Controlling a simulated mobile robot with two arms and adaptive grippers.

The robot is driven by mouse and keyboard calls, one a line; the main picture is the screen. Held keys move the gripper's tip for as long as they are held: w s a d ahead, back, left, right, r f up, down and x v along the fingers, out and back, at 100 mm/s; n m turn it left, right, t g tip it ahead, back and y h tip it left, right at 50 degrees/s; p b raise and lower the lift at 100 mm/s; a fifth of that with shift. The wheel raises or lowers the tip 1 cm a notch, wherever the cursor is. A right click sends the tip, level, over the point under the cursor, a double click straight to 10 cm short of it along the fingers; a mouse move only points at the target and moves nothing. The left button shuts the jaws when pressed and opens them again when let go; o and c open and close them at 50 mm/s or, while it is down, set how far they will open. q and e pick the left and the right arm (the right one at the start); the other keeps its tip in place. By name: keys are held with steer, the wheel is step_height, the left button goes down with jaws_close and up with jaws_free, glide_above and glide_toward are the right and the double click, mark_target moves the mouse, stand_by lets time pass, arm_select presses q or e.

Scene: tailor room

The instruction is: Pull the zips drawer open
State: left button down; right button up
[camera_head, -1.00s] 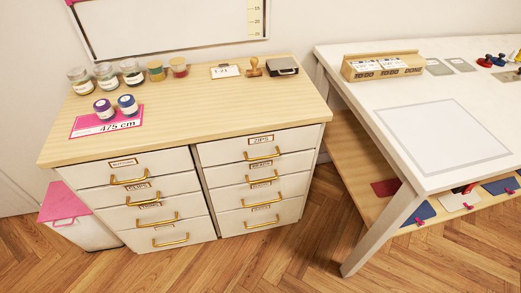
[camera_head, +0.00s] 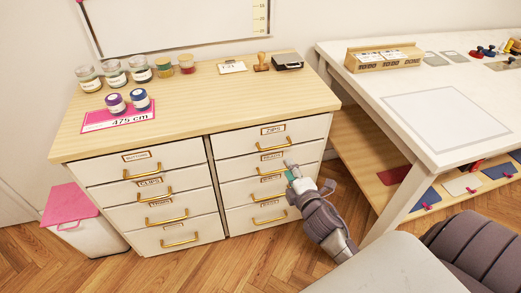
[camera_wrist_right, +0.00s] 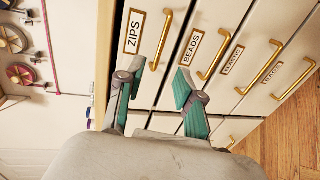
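The zips drawer (camera_head: 240,143) is the top drawer of the cabinet's right column, and it is shut. Its "ZIPS" label (camera_head: 273,129) sits above a brass handle (camera_head: 274,145). In the wrist view the label (camera_wrist_right: 134,31) and handle (camera_wrist_right: 162,40) show sideways. My right gripper (camera_head: 291,170) is in front of the right column, below the zips handle in the head view. In the wrist view its green-padded fingers (camera_wrist_right: 154,87) are apart, with nothing between them. The handle lies beyond the fingertips; contact is not visible. My left gripper is not in view.
The beads drawer handle (camera_wrist_right: 212,53) is close beside the zips one. Jars (camera_head: 115,72) and a pink card (camera_head: 95,124) stand on the cabinet top (camera_head: 205,110). A white table (camera_head: 400,80) is at the right. A pink-lidded bin (camera_head: 70,205) stands at the left.

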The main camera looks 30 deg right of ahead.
mark_target(277, 147)
steer(key=x, duration=1.3)
steer(key=shift+w+f+b, duration=0.1)
steer(key=shift+f+b, duration=0.1)
steer(key=shift+b, duration=0.15)
jaws_close()
